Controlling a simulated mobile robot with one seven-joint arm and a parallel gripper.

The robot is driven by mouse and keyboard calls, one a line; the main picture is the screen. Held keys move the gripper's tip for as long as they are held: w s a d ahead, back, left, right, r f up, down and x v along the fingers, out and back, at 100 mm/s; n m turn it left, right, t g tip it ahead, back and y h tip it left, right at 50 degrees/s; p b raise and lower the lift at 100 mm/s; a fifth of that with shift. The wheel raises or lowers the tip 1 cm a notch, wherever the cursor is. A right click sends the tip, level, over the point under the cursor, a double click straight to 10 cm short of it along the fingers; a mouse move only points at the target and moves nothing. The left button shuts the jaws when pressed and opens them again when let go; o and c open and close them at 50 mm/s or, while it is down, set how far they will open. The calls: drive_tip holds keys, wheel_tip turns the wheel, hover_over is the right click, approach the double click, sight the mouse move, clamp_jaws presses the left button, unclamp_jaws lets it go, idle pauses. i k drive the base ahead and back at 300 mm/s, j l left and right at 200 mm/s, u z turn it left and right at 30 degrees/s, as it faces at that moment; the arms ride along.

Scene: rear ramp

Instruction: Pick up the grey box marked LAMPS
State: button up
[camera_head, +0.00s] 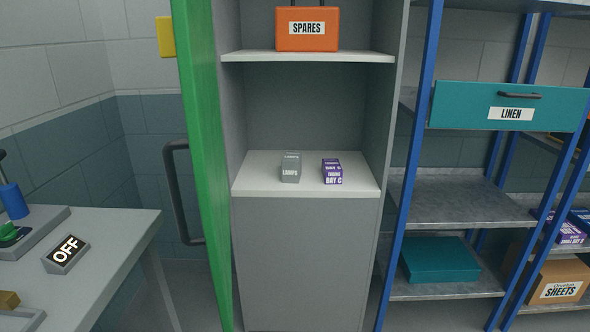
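The grey box marked LAMPS (291,168) stands on the white middle shelf (262,185) of an open grey cabinet, in the head view. It is small, and its label faces me. A purple box marked BAY C (332,172) stands just to its right, with a narrow gap between them. Nothing lies in front of the grey box. My gripper does not show in this view.
The green cabinet door (203,150) stands open at the left. An orange SPARES case (307,30) sits on the shelf above. A blue-framed rack (410,170) with a LINEN drawer (510,107) is at the right. A table (110,235) with an OFF sign (66,254) is at the left.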

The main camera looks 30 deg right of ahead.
sight(291, 162)
drive_tip(key=k, duration=0.55)
drive_tip(key=k+z, duration=0.1)
drive_tip(key=z, duration=1)
drive_tip(key=i+z, duration=0.2)
drive_tip(key=i, duration=0.3)
drive_tip(key=i+j+z, duration=0.15)
drive_tip(key=i, duration=0.35)
drive_tip(key=i+j, duration=0.15)
drive_tip(key=i, duration=0.4)
drive_tip(key=i+j, duration=0.15)
drive_tip(key=i, duration=0.4)
drive_tip(key=i+j, duration=0.4)
